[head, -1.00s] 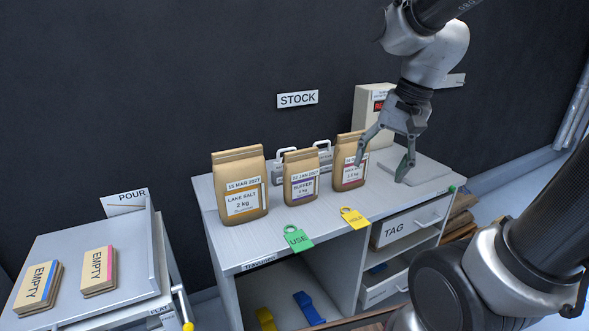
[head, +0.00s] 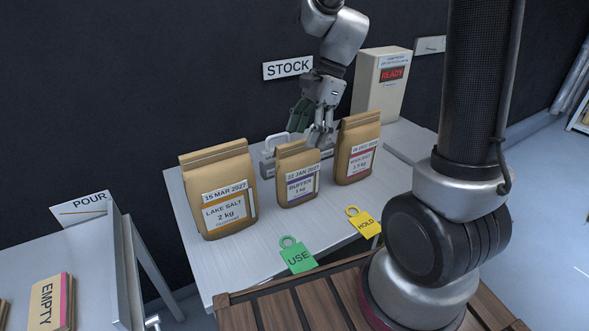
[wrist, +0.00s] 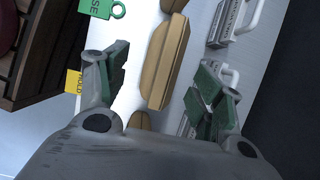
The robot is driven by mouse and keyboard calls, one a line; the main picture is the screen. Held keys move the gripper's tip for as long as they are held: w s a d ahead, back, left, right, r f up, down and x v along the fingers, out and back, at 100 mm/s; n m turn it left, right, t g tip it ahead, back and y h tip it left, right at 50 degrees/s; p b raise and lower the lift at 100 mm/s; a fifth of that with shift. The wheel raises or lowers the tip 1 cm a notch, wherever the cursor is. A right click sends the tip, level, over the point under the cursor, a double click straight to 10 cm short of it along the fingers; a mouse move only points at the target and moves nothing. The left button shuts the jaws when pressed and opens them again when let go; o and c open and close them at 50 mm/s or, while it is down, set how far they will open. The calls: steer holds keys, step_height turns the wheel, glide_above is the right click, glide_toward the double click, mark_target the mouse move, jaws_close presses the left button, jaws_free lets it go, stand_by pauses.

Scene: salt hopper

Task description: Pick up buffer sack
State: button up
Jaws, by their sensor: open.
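The buffer sack (head: 298,177) is a brown paper bag with a purple-banded label. It stands upright on the grey bench between the lake salt sack (head: 217,190) and a pink-labelled sack (head: 357,150). My gripper (head: 312,128) is open and empty, pointing down just above and behind the buffer sack in the head view. In the wrist view my gripper (wrist: 160,78) has its fingers spread, with the top of the buffer sack (wrist: 165,65) showing between them. I cannot tell how far above it the fingertips are.
Grey handled blocks (head: 272,160) stand close behind the sacks. A green USE tag (head: 297,256) and a yellow HOLD tag (head: 364,222) lie at the bench's front edge. A beige READY box (head: 381,85) stands at the back right. Neighbouring sacks leave narrow side gaps.

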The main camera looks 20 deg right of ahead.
mark_target(295, 152)
steer(key=x, duration=0.7)
steer(key=shift+w+a+f, duration=0.2)
steer(key=shift+a+f, duration=0.05)
steer(key=shift+a, duration=0.2)
jaws_close()
